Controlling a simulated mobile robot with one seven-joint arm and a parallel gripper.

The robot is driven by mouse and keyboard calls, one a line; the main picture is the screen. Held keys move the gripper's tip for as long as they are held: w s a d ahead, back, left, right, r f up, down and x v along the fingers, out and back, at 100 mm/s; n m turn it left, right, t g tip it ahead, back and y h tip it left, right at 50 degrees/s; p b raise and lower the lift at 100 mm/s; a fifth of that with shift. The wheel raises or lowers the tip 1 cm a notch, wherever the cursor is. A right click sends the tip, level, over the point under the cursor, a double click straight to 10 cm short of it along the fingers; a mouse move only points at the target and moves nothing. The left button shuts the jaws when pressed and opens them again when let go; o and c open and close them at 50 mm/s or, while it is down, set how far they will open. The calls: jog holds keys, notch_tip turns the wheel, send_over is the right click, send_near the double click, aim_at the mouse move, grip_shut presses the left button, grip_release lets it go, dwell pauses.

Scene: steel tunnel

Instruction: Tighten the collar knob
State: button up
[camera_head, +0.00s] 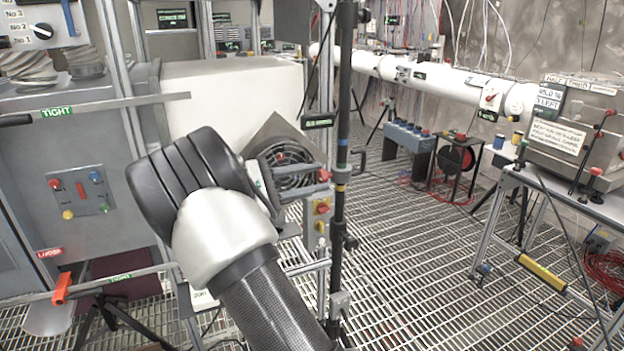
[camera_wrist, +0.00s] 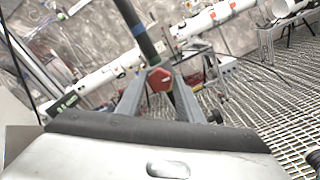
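In the wrist view the pole (camera_wrist: 137,32) comes down from the top to a red faceted knob (camera_wrist: 160,79). The red knob also shows beside the pole in the head view (camera_head: 323,174). My gripper (camera_wrist: 160,84) has its two grey fingers on either side of the red knob, with the tips close to it. I cannot tell whether they touch or press it.
A switch box with a red button (camera_head: 322,207) sits just below the knob, beside the pole. A black knob (camera_head: 350,242) is lower on the pole. A grey cabinet (camera_head: 60,150) is at left. The grating floor (camera_head: 430,270) is open at right, before a table (camera_head: 570,195).

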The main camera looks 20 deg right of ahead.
jog(key=shift+o, duration=1.2)
jog(key=shift+a, duration=0.15)
jog(key=a, duration=1.7)
jog(key=shift+s, duration=0.3)
jog(key=shift+a, duration=0.1)
